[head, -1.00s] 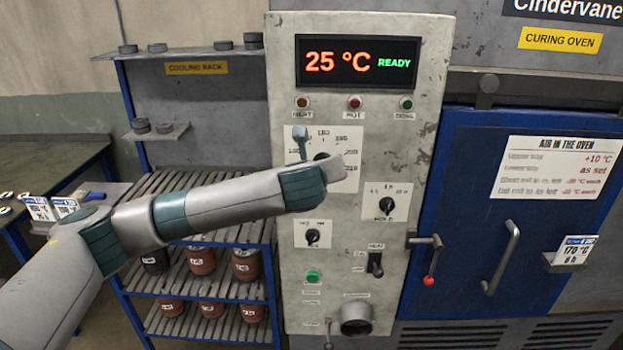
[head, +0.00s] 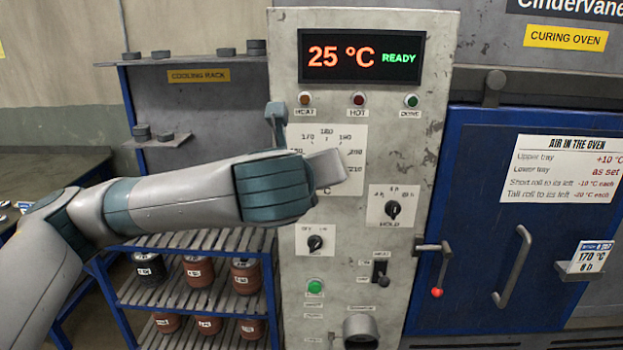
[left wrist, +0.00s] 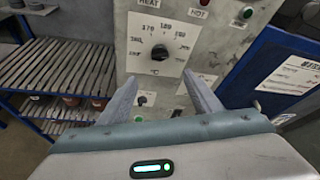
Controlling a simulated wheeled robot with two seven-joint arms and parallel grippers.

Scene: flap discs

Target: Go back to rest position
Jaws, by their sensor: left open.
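My left gripper (head: 300,142) reaches in from the left, in front of the oven's control panel (head: 420,150). It is open and empty, apart from the panel. In the left wrist view its two fingers (left wrist: 160,98) are spread, with the black temperature knob (left wrist: 160,52) beyond them. The temperature dial plate (head: 352,140) shows partly in the head view; its knob is hidden behind my gripper. The display (head: 362,57) reads 25 °C READY. My right gripper is not in view.
The blue oven door (head: 470,200) with its handle (head: 513,268) is on the right. The hold knob (head: 393,210) and a lit green button (head: 315,286) are on the panel. A blue rack (head: 150,290) with several rolls stands at left, below my arm.

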